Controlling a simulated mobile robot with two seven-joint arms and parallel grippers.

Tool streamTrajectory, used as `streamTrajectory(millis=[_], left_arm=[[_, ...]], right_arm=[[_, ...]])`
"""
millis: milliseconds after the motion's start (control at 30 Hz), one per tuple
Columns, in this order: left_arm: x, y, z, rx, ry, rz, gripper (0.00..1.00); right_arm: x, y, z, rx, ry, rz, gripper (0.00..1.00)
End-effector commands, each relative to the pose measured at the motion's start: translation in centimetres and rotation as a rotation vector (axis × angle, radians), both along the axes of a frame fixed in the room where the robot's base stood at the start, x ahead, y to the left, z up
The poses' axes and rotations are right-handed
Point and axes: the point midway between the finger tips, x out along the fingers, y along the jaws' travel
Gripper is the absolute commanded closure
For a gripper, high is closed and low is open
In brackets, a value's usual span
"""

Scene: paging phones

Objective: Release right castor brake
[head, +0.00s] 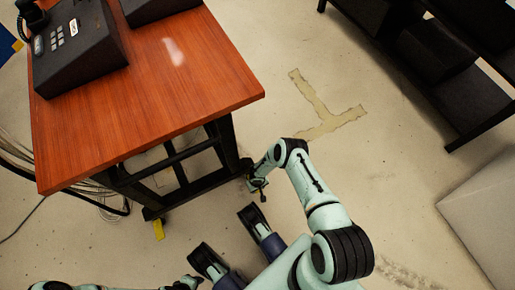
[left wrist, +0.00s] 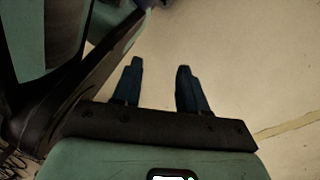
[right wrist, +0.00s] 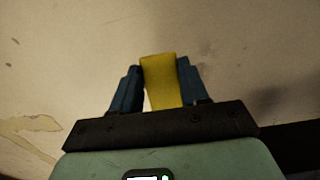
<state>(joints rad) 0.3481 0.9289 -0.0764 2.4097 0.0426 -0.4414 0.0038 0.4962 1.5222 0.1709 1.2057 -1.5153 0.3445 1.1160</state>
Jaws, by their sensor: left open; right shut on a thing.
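The cart (head: 190,90) has a reddish wooden top and a black frame on castors. The right castor area is at the lower right of the frame, mostly hidden behind my right gripper (head: 258,188). In the right wrist view my right gripper (right wrist: 160,85) is shut on a yellow brake tab (right wrist: 161,78), with a finger on each side. The left castor's yellow brake tab (head: 159,229) shows at the lower left of the frame, with nothing holding it. My left gripper (left wrist: 158,85) is open and empty above the floor in the left wrist view.
A black desk phone (head: 75,48) stands on the cart top. Loose cables (head: 100,188) hang at the cart's left. A black shelf unit (head: 440,60) is at upper right, and a pale box (head: 485,215) at right. The floor between is clear, with worn tape marks (head: 325,115).

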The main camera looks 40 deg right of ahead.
Motion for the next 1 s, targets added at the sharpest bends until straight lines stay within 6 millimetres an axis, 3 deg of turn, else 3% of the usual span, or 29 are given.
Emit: streamTrajectory(millis=[533, 967, 1000], left_arm=[[-2.4, 0.3, -1.1, -0.006, 0.079, 0.008, 0.57], [-2.6, 0.3, -1.2, -0.006, 0.086, 0.009, 0.57], [-2.6, 0.3, -1.2, -0.006, 0.086, 0.009, 0.57]], right_arm=[[0.4, -0.6, 1.3, 0.036, 0.203, -0.005, 1.00], [0.4, -0.4, 1.6, 0.052, 0.230, 0.000, 1.00], [0.4, -0.4, 1.6, 0.052, 0.230, 0.000, 0.43]])
